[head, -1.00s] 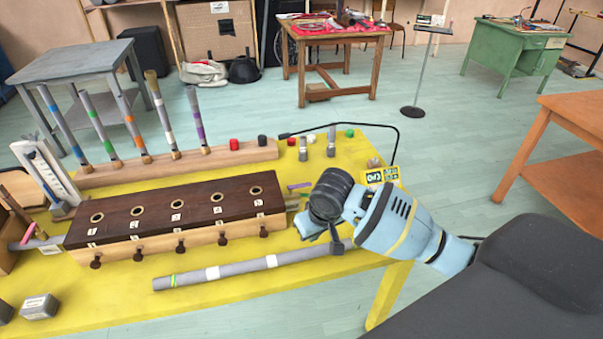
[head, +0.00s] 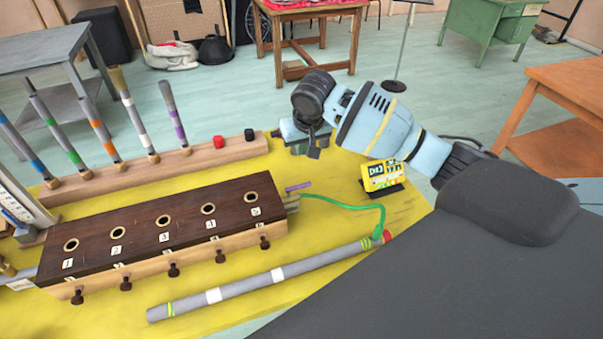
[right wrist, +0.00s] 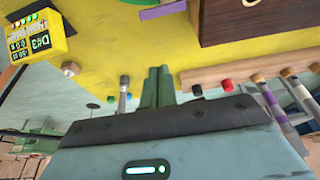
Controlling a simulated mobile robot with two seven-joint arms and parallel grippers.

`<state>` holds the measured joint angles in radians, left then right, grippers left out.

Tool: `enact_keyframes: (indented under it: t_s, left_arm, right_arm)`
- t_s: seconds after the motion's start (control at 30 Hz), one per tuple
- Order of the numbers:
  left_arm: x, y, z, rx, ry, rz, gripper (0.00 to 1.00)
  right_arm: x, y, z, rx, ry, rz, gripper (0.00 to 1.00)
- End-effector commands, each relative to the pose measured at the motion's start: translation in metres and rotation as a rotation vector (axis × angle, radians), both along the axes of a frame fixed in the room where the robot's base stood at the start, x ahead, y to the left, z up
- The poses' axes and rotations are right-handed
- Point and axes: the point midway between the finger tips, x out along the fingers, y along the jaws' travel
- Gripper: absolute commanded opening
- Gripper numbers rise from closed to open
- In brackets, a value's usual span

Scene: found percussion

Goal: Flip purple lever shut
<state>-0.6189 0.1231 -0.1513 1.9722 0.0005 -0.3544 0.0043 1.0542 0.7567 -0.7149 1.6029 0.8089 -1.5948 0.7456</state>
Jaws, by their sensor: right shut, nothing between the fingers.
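The purple lever (head: 298,187) is a short flat bar at the right end of the dark-topped wooden box (head: 150,225), just above the short pipe fittings there. It lies close to level, its right end slightly raised; I cannot tell whether the valve is open or shut. In the right wrist view the lever (right wrist: 163,10) shows at the top edge, beside the box. My right gripper (head: 298,150) is above the table behind the lever, apart from it. Its green fingers (right wrist: 157,86) are together and empty. My left gripper is not in view.
A green hose (head: 350,206) curves from the box's right end to a grey tube (head: 245,284) in front. A yellow display device (head: 382,176) stands to the right. A wooden rail (head: 190,160) with upright coloured tubes lies behind.

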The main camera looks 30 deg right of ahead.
Motion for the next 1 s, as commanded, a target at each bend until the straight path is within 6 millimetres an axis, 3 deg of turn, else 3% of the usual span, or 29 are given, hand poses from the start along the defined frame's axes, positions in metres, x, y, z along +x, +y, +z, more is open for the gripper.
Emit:
enact_keyframes:
  t_s: [0.23,0.77,1.0]
  left_arm:
    - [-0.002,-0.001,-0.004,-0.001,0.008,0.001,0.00]
    - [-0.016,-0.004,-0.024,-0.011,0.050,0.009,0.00]
    - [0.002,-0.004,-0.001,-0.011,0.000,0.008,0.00]
  right_arm:
    - [0.004,-0.001,-0.016,0.001,0.004,0.000,0.00]
    - [0.032,-0.007,-0.100,0.001,0.004,0.000,0.00]
    - [0.004,-0.001,-0.089,-0.002,-0.007,0.002,0.00]
